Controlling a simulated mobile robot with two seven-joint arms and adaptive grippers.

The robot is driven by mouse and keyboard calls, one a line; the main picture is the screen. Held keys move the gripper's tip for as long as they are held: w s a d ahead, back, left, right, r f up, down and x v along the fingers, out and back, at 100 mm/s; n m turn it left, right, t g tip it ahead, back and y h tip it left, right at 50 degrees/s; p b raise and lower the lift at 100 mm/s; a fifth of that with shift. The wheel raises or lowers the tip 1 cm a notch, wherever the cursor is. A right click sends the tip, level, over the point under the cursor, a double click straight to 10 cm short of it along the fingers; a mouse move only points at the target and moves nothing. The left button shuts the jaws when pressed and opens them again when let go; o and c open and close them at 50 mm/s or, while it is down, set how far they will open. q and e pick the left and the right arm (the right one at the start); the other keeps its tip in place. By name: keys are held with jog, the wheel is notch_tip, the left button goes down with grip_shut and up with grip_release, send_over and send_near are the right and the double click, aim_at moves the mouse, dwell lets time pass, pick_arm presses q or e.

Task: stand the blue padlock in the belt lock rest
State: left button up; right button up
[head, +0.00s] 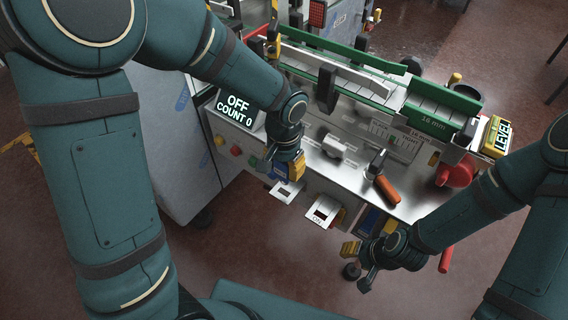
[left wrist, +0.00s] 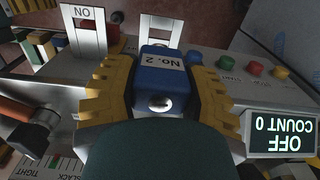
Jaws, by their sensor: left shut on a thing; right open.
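The blue padlock (left wrist: 164,88), with a white "No. 2" label and a round metal spot, sits between the yellow ribbed fingers of my left gripper (left wrist: 158,92), which is shut on it. In the head view my left gripper (head: 290,170) is at the front edge of the machine, with the padlock partly hidden by it. Two pale slotted plates jut from that edge, one just below the gripper (head: 285,191) and a marked one (head: 322,211) to its right. I cannot tell which is the belt lock rest. My right gripper (head: 358,266) is open and empty, in front of the machine's right part.
An orange-handled lever (head: 386,188) and a grey knob (head: 334,146) stand on the metal panel. An "OFF COUNT 0" display (head: 237,108) and push buttons (head: 236,150) are left of my left gripper. A red wheel (head: 457,173) is at the right. The floor in front is clear.

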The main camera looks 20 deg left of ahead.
aim_at(284, 184)
pick_arm(q)
jog(key=shift+f+b, duration=0.9)
jog(key=shift+f, duration=0.35)
jog(key=shift+f+b, duration=1.75)
jog(key=shift+f, duration=0.4)
jog(key=shift+f, duration=0.3)
jog(key=o, duration=1.3)
notch_tip(284, 184, up, 12)
